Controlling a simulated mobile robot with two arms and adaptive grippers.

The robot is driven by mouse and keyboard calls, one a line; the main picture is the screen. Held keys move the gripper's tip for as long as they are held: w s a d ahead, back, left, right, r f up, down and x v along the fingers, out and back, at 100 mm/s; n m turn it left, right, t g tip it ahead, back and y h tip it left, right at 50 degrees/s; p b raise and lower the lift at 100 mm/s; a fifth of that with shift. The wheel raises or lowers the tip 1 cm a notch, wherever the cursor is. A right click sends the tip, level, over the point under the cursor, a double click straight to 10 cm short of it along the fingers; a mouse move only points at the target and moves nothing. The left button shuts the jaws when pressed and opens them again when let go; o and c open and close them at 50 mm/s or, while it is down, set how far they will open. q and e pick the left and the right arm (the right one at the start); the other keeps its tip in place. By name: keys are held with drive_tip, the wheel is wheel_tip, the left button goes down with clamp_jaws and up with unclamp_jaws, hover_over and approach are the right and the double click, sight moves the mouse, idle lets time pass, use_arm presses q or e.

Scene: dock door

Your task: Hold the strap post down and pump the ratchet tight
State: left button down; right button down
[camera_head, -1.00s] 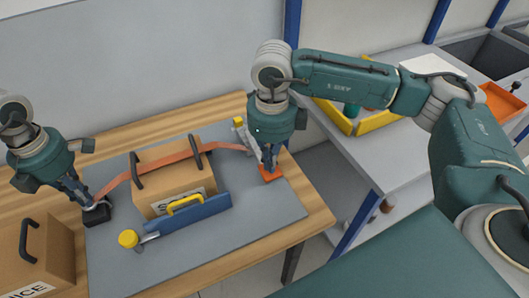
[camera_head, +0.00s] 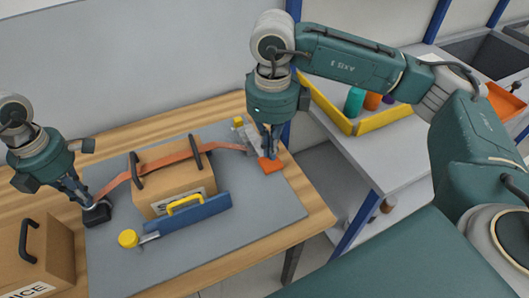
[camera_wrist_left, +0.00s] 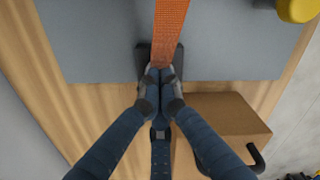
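The orange strap (camera_head: 165,165) runs from the black-based strap post (camera_head: 97,214) at the left, over a cardboard box (camera_head: 176,180), to the grey ratchet (camera_head: 246,134) at the back right. My left gripper (camera_head: 83,199) is at the post. In the left wrist view its fingertips (camera_wrist_left: 161,84) are drawn together over the black base (camera_wrist_left: 143,62), at the strap's end (camera_wrist_left: 169,30); they cover the post itself. My right gripper (camera_head: 270,150) is at the ratchet's orange handle end (camera_head: 271,165), fingers close together; the contact is partly hidden.
A blue bar with a yellow handle (camera_head: 186,204) lies before the box, beside a yellow knob (camera_head: 128,238). Another box (camera_head: 38,258) stands at the front left. A yellow tray (camera_head: 345,122) sits on the side bench. The grey mat's right front (camera_head: 265,205) is clear.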

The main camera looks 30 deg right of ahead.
sight(271, 162)
drive_tip(key=shift+f, duration=0.3)
idle(0.4)
drive_tip(key=shift+f, duration=2.3)
drive_tip(key=shift+r, duration=0.1)
drive_tip(key=shift+r, duration=2.7)
drive_tip(key=shift+f, duration=0.2)
